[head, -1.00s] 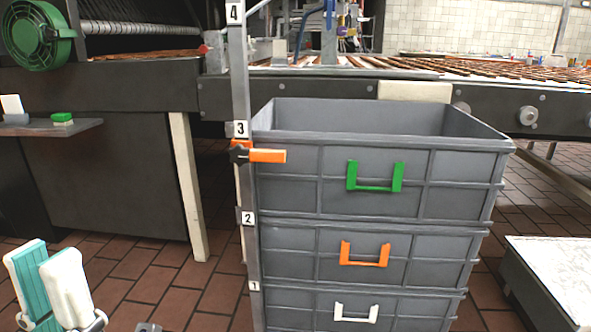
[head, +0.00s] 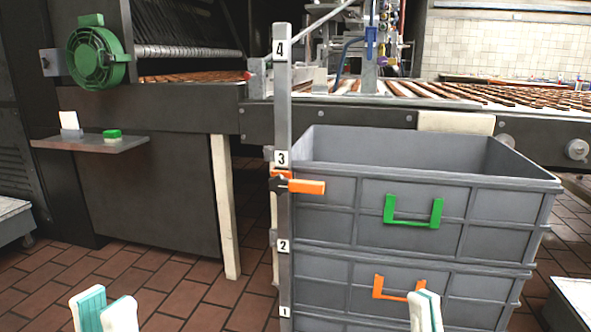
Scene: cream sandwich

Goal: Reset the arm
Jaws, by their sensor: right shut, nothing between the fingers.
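My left gripper (head: 104,312) shows at the bottom left of the head view, with only its white and teal fingertips in the frame. My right gripper (head: 426,311) shows at the bottom, right of centre, in front of the stacked grey crates. Its fingertips are together and empty. The rest of both arms is out of view.
The top grey crate (head: 335,211) has a green handle (head: 413,223); the lower crate (head: 335,285) has an orange one (head: 397,293). A numbered post (head: 282,215) with an orange clamp (head: 305,187) stands at their left. A conveyor runs behind. Tiled floor (head: 175,300) is open at left.

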